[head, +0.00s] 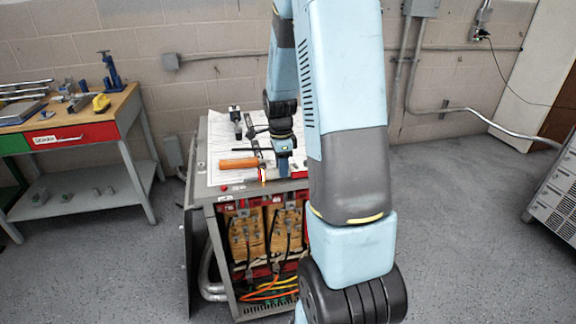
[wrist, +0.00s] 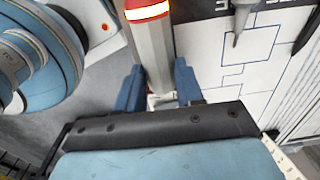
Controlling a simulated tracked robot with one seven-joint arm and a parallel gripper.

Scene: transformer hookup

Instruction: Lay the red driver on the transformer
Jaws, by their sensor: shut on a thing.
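My gripper (head: 284,160) is over the front part of the transformer cabinet's top (head: 215,180). In the wrist view its blue fingers (wrist: 159,88) are shut around a pale grey shaft with a red and white band, which I take for the red driver (wrist: 150,45). In the head view a small red and white piece of it (head: 262,173) shows left of the fingers. Its far end is out of the wrist view, and I cannot tell whether it touches the top. An orange-handled tool (head: 238,163) lies on the top to the left.
A paper with a diagram (wrist: 265,60) and several dark tools cover the top, one a black tool (head: 235,117). The cabinet's open front shows coils (head: 247,235) and cables. A workbench (head: 70,120) stands at left, with clear floor between.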

